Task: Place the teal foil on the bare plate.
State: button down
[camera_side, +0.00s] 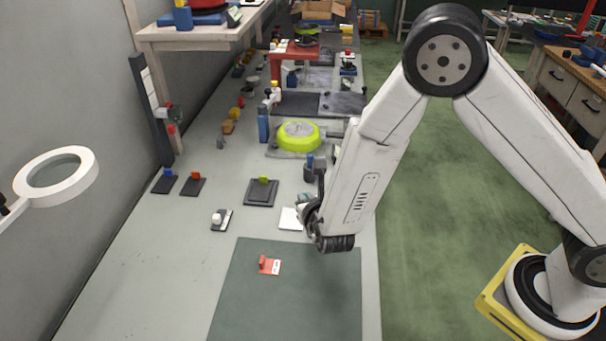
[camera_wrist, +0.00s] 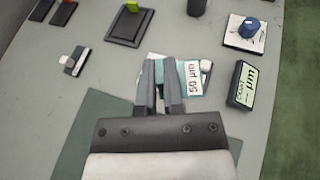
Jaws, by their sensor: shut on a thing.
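My gripper (camera_wrist: 163,68) points down over the grey bench, its two fingers close together and shut on the teal foil (camera_wrist: 181,72). The foil is a small teal piece with a white "50 µm" label, and the fingers hide part of it. In the side view my gripper (camera_side: 311,205) is beside a pale square plate (camera_side: 290,219), and the foil is hardly visible there. I cannot tell whether the foil touches this plate. A dark square plate (camera_side: 250,199) with a green block on it lies to the left. I cannot tell which plate is the bare one.
A gauge with a µm display (camera_wrist: 245,86) and a white base with a blue-topped part (camera_wrist: 246,34) stand right of my gripper. A white-knobbed piece (camera_side: 221,219) and a red piece (camera_side: 270,265) lie nearby. The dark mat (camera_side: 300,305) is mostly clear.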

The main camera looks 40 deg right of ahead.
send_over(286, 222)
jog(key=f, duration=0.6)
jog(key=shift+s+d, duration=0.1)
jog(key=shift+s, duration=0.15)
jog(key=shift+w+f, duration=0.25)
jog(key=shift+f, duration=1.6)
jog(key=shift+f, duration=0.15)
jog(key=c, duration=0.7)
grip_release()
jog(key=shift+c, duration=0.2)
